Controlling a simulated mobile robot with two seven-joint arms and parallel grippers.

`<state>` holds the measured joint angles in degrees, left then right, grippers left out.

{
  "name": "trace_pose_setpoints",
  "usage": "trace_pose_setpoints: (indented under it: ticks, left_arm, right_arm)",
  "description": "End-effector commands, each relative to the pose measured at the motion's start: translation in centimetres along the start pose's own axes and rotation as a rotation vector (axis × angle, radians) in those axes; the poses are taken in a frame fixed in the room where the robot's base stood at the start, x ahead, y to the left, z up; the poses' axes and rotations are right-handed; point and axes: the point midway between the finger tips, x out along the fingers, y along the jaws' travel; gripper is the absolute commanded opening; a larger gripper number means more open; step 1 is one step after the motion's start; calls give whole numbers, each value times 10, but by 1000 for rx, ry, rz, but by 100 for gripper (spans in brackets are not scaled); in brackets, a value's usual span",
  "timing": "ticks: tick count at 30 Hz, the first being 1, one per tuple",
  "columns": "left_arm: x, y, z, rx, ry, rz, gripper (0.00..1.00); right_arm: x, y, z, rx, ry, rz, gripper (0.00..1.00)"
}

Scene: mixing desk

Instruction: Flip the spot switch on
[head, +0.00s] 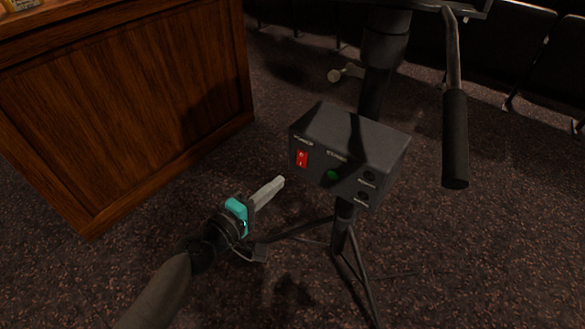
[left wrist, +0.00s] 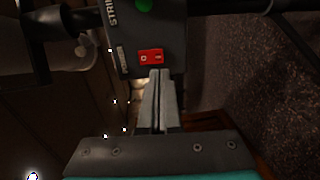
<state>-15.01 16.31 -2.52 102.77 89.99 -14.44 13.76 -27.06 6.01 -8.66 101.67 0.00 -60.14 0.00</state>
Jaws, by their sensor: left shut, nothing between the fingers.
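A dark control box (head: 345,150) is mounted on a tripod post. Its front face has a red rocker switch (head: 302,158) at the left, a green round button (head: 332,175) in the middle and dark knobs at the right. The red switch also shows in the left wrist view (left wrist: 151,56), just beyond my fingertips. My left gripper (head: 280,182) is shut and empty, below and left of the box, its fingers pointing toward it. In the left wrist view its fingertips (left wrist: 158,73) lie just below the switch; I cannot tell whether they touch. My right gripper is not in view.
The tripod legs (head: 342,245) spread on the carpet below the box. A black handle (head: 455,140) hangs at the right. A wooden cabinet (head: 130,90) stands at the left. Dark seats (head: 505,45) are at the back. The carpet between cabinet and tripod is clear.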

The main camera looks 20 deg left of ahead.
Motion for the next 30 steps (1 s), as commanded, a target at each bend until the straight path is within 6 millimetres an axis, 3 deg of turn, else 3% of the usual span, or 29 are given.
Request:
trace_pose_setpoints:
  ticks: [6, 12, 18, 30]
  left_arm:
    - [35, 1, 0, -1, 0, 2, 0]
    - [57, 0, 0, -2, 1, 1, 0]
    - [67, 0, 0, -1, 1, 0, 0]
    - [68, 0, 0, -1, 0, 1, 0]
  right_arm:
    - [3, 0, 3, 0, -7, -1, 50]
    - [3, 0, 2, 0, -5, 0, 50]
    - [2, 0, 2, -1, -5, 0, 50]
    - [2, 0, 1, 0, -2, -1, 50]
